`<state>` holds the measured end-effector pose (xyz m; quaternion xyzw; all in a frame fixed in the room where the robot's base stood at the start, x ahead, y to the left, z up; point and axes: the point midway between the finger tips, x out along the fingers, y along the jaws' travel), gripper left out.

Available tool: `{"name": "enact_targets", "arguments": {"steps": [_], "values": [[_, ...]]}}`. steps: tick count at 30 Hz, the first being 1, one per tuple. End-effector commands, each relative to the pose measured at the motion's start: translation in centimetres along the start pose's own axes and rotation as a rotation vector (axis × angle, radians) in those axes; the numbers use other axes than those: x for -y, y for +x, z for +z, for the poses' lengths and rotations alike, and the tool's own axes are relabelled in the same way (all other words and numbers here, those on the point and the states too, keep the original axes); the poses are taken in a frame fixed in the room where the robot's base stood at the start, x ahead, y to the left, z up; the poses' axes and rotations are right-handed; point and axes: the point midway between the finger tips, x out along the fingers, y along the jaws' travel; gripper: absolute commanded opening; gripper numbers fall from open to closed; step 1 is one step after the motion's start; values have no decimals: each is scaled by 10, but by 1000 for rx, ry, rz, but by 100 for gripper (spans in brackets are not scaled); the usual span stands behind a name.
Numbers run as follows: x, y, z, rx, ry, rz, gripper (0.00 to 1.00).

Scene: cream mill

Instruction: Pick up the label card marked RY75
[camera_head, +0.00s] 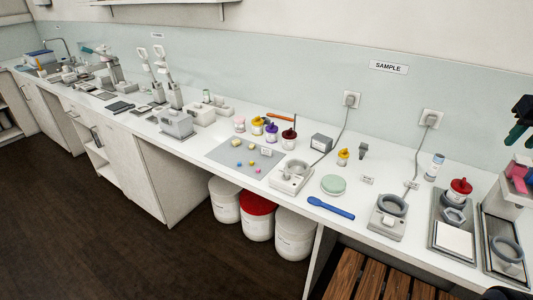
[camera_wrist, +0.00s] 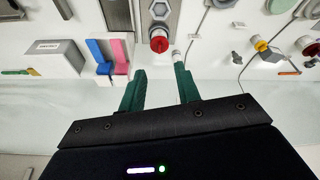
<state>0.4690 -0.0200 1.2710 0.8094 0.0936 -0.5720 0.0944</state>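Small white label cards stand on the bench in the head view: one (camera_head: 367,180) right of the green round dish, one (camera_head: 412,185) by the cable right of it, and one (camera_head: 266,152) on the grey mat. Their print is too small to read, so I cannot tell which is marked RY75. In the wrist view a small pale card (camera_wrist: 193,37) shows, also unreadable. My gripper (camera_wrist: 160,83) has two green fingers spread apart with nothing between them. It also shows at the right edge of the head view (camera_head: 519,134), above the bench and away from the cards.
A red-capped jar (camera_head: 459,189) and a white tube (camera_head: 434,167) stand on the right of the bench, near pink blocks (camera_head: 518,178). A scale with a ring (camera_head: 387,217), a blue spoon (camera_head: 331,208) and a green dish (camera_head: 333,185) lie left of them. Cables hang from wall sockets.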

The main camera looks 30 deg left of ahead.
Motion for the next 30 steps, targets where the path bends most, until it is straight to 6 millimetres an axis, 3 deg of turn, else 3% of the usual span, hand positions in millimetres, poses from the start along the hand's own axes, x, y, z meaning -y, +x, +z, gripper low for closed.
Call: {"name": "enact_targets", "arguments": {"steps": [3, 14, 21, 30], "values": [[20, 3, -38, 20, -88, -18, 33], [97, 23, -136, 69, -339, -68, 33], [168, 46, -189, 99, -508, -101, 33], [277, 85, -235, 134, -718, -144, 33]]}}
